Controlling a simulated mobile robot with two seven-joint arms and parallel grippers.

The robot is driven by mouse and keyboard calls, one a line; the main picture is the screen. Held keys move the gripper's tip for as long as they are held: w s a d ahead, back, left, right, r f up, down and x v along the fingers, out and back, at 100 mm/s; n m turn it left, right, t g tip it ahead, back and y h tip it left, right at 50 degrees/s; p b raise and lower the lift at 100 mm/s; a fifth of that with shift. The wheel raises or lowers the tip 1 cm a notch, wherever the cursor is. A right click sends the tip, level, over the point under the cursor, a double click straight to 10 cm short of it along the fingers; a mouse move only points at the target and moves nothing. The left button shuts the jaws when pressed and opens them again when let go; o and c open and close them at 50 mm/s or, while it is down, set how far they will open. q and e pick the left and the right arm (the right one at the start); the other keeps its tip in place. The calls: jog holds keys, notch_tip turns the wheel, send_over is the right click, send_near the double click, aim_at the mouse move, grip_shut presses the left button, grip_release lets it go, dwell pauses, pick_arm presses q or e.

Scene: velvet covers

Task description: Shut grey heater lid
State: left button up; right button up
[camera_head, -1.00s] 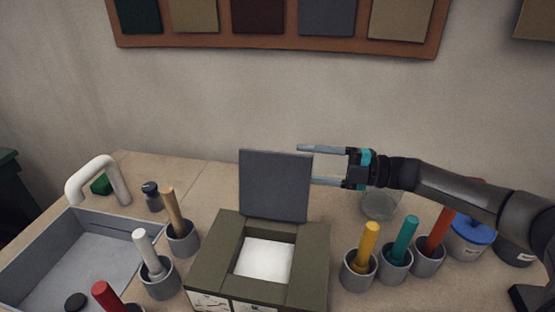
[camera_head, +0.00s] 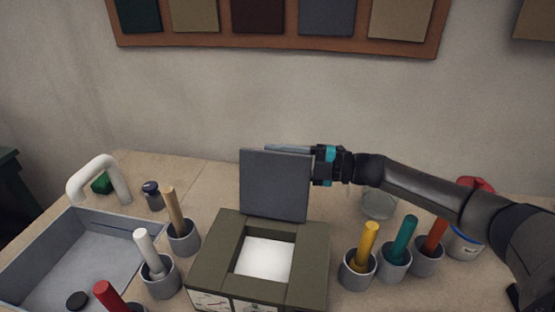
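The grey heater lid (camera_head: 273,187) stands upright, open, at the back edge of the olive heater box (camera_head: 228,245). The box has a bright white square well (camera_head: 264,259) and dials on its front. My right gripper (camera_head: 290,149) reaches in from the right and is behind the lid. One finger shows just above the lid's top edge; the other is hidden by the lid. The visible finger sits at the outer side of the gripper body, so it looks open. I cannot tell whether it touches the lid. My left gripper is not in view.
Cups with white (camera_head: 146,246) and tan (camera_head: 172,207) sticks and a grey tray (camera_head: 50,243) are at left.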

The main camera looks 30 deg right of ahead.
grip_shut()
dwell(1.1)
